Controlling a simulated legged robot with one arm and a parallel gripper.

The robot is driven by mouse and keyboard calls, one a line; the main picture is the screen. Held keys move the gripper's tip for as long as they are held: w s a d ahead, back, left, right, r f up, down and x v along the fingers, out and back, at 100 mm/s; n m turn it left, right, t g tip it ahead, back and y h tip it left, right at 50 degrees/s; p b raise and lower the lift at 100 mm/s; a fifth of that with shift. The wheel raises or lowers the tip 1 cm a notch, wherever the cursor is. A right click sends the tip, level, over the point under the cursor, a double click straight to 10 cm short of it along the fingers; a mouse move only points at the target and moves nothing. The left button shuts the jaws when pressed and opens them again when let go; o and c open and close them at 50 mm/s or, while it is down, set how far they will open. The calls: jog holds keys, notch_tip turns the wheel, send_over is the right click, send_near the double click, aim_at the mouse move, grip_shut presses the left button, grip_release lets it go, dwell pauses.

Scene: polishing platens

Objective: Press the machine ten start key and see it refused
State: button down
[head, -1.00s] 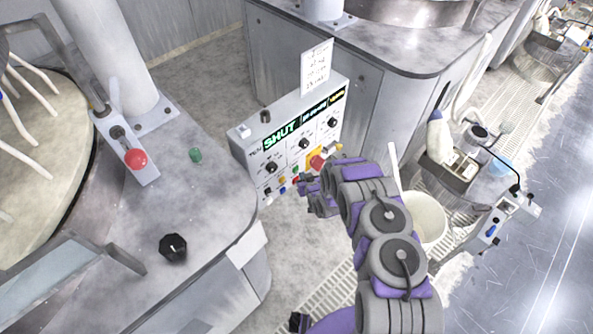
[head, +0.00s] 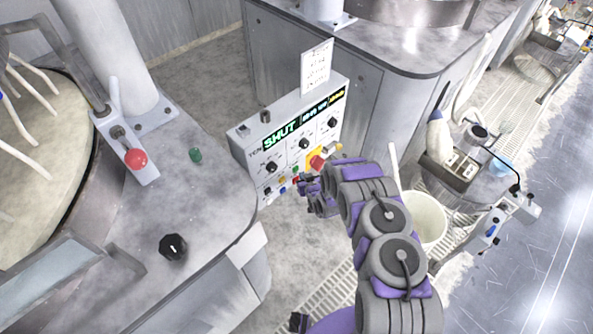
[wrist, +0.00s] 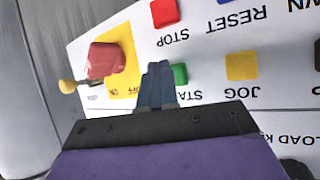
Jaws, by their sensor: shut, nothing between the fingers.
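The machine ten panel (head: 246,140) is a pale box marked TEN, with a lit display (head: 281,136) reading SHUT in green. In the wrist view the lettering is upside down. The green start key (wrist: 181,74) shows just right of my fingertips, its label partly hidden by my gripper. My gripper (wrist: 158,72) is shut and empty, pointed at the panel face between the start key and the red switch. I cannot tell whether it touches the key. In the head view my gripper (head: 300,182) is at the panel's lower right, small and partly hidden by my arm.
The wrist view shows a red stop key (wrist: 165,12), a yellow jog key (wrist: 241,65) and a red switch (wrist: 105,60) on a yellow plate near the fingers. A paper card (head: 316,66) stands above the panel. A white bucket (head: 425,218) stands right of my arm.

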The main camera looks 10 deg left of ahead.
jog(key=shift+a, duration=0.1)
jog(key=shift+w+a+r, duration=0.1)
jog(key=shift+w+a, duration=0.15)
jog(key=shift+w+a, duration=0.25)
jog(key=shift+a, duration=0.05)
dwell(1.2)
jog(key=shift+s+d, duration=0.1)
jog(key=shift+s+d+p, duration=0.3)
jog(key=shift+s+d, duration=0.1)
jog(key=shift+d, duration=0.15)
jog(key=s+d, duration=0.1)
jog(key=d, duration=0.1)
jog(key=s+d, duration=0.2)
jog(key=shift+s, duration=0.1)
dwell(0.4)
dwell(0.6)
